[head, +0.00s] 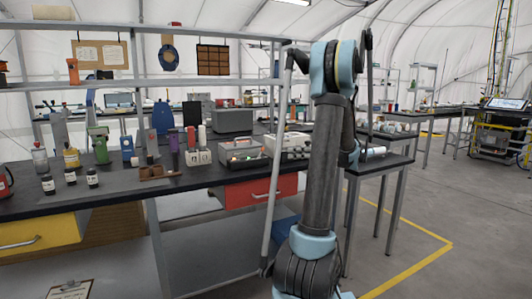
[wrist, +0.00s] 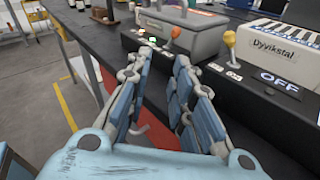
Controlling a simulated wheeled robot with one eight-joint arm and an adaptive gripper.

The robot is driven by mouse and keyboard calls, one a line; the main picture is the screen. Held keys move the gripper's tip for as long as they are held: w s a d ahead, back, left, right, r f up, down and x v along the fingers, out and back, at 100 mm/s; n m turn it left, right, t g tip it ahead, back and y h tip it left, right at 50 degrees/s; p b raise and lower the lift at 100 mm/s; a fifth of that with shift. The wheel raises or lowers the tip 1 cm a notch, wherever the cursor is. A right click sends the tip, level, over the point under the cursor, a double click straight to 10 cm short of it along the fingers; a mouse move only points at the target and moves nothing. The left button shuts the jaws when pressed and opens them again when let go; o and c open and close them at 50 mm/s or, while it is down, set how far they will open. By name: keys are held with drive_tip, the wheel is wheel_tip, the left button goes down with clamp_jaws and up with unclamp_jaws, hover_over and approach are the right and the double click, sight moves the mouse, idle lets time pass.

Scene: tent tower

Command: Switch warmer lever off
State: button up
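In the wrist view, an orange-knobbed lever (wrist: 173,33) stands on the black front panel, just beyond my fingertips. A white OFF label (wrist: 281,84) is on the panel at the right. I cannot tell which lever is the warmer's. My gripper (wrist: 161,62) is open, its two fingers apart with nothing between them, in front of the bench edge and short of the levers. In the head view my arm hides the gripper, and the levers are too small to make out.
A grey box (wrist: 184,28) sits behind the orange lever, and a white unit marked "Dyyikstal" (wrist: 275,45) stands at the right. The bench (head: 120,195) carries several bottles and tools. A red drawer (head: 258,190) is under it. Open floor (head: 480,240) lies to the right.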

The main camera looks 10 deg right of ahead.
sight(266, 157)
drive_tip(key=w+d+m+y, duration=0.1)
drive_tip(key=d, duration=0.3)
drive_tip(key=shift+t, duration=0.4)
drive_tip(key=x, duration=1.7)
drive_tip(key=shift+w+a, duration=0.1)
clamp_jaws()
